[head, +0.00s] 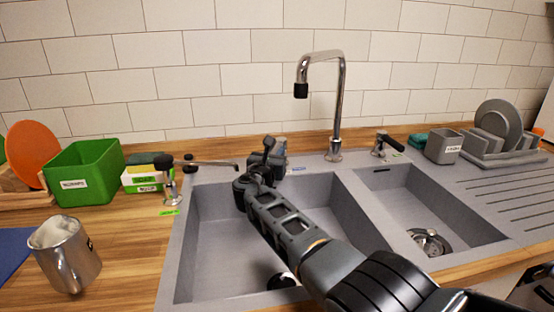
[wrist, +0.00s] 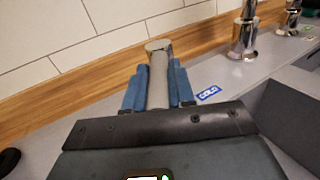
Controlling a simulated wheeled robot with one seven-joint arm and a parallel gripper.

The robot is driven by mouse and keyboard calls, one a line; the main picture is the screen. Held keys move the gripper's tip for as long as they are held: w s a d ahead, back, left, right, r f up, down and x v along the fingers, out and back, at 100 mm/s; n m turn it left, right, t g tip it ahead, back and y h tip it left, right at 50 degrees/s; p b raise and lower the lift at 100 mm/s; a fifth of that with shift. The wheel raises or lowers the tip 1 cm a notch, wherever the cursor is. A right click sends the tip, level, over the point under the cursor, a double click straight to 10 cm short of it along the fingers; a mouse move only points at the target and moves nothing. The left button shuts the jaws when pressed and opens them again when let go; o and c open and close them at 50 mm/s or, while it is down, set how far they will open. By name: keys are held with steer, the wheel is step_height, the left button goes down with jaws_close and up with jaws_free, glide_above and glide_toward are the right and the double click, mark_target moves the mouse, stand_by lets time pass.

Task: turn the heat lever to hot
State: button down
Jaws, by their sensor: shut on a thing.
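The heat lever is a grey post with a round pale top (wrist: 158,48) in the wrist view. It stands between the two blue finger pads of my gripper (wrist: 159,70), which is shut on it. In the head view, my gripper (head: 270,152) is at the sink's back ledge, left of the tap, and hides most of the lever. A blue label reading COLD (wrist: 208,92) lies on the ledge to the right of the lever; it also shows in the head view (head: 298,169). I see no label for hot.
The chrome tap (head: 335,110) stands right of my gripper, with a black-handled lever (head: 385,145) farther right. A metal jug (head: 68,255) and green bin (head: 88,172) stand left of the sink (head: 180,240).

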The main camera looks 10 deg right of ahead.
stand_by(0.4)
steer(key=c, duration=1)
jaws_free()
steer(key=shift+o, duration=0.2)
steer(key=p+v, duration=0.2)
steer(key=v, duration=0.5)
steer(key=shift+s+a, duration=0.25)
steer(key=shift+s, duration=0.1)
steer(key=shift+c, duration=0.4)
